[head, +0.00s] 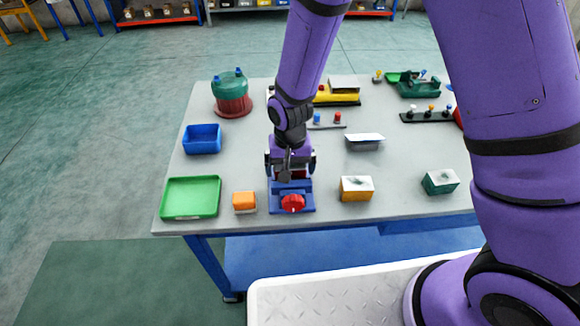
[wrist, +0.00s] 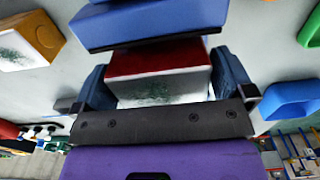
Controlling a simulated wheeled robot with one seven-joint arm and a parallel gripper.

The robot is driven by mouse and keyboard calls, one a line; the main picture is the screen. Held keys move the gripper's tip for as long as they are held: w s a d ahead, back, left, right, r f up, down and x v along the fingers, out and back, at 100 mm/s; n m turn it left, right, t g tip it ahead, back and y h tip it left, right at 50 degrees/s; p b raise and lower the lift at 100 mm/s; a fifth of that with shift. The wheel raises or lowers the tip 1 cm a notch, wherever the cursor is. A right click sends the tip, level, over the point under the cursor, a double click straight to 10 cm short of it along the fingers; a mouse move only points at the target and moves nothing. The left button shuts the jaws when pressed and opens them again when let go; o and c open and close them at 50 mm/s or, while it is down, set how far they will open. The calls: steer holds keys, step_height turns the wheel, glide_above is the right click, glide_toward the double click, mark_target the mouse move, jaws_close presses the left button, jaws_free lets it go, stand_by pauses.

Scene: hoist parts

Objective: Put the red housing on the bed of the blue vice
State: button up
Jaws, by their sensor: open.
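The blue vice (head: 277,203) with a red knob (head: 292,203) stands near the table's front edge; its blue body (wrist: 150,27) also shows at the top of the wrist view. My gripper (head: 290,172) points down at the vice. In the wrist view its fingers are open, one on each side of the red housing (wrist: 155,62), which has a pale, speckled face. The housing is at the vice, just behind its front blue part. Whether it rests flat on the bed, and whether the fingers touch it, I cannot tell; my gripper hides most of it in the head view.
An orange block (head: 244,202) and a green tray (head: 190,197) lie left of the vice, with a blue bin (head: 202,139) behind. An orange housing (head: 356,189) and a green housing (head: 440,182) stand to the right. A round red-and-green part (head: 231,95) stands at the back left.

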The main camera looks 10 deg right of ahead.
steer(key=d+r+t, duration=0.1)
steer(key=d+r, duration=0.2)
steer(key=r, duration=0.7)
steer(key=d+r, duration=0.3)
steer(key=r, duration=0.7)
steer(key=s+d+r+t, duration=0.4)
steer(key=s+d+r, duration=1.3)
steer(key=s+d, duration=0.1)
steer(key=shift+s+d, duration=0.3)
